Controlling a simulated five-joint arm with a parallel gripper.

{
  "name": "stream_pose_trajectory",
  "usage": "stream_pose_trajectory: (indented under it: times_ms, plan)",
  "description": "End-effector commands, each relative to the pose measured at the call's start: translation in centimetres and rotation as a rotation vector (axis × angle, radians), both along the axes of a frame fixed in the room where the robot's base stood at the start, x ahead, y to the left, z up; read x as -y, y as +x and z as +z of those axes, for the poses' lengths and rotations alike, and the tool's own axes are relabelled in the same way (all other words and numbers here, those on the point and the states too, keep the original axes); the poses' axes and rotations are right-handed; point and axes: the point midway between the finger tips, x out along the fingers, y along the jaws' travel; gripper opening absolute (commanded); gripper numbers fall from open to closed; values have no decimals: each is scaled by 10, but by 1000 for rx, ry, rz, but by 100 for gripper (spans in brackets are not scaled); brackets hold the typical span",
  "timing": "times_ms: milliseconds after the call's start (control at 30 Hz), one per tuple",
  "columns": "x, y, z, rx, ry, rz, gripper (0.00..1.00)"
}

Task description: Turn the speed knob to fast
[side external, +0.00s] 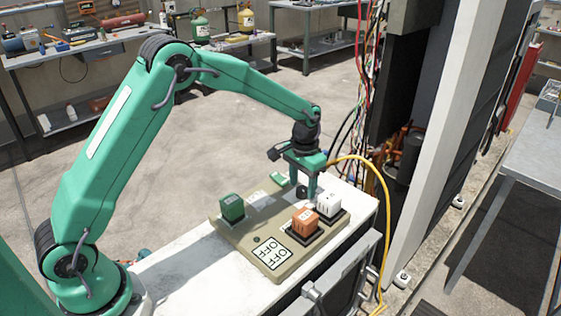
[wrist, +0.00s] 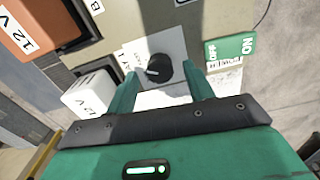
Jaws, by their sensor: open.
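The speed knob (wrist: 160,66) is a round black dial on a white label plate (wrist: 178,42) in the wrist view. Its pale pointer mark faces left in that view. Lettering on the plate is partly visible on the left, too small to read surely. My gripper (wrist: 163,80) is open, its two green fingers at either side of the knob's near edge; I cannot tell whether they touch it. In the side view my gripper (side external: 304,188) points down over the far edge of the tan panel (side external: 229,232), and a dark knob shape shows between the fingers.
An orange block (side external: 305,222) and a white block (side external: 329,205) stand right of the panel's middle. A green block (side external: 231,207) stands left; a green OFF/ON switch (wrist: 230,48) lies beside the knob. A yellow cable (side external: 380,190) hangs close right of my gripper.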

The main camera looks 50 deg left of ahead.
Motion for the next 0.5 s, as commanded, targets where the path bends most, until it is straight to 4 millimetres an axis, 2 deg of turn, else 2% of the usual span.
stream_pose_trajectory:
  times_ms: [500]
  plan:
    - [0,1,60,4,0,0,52]
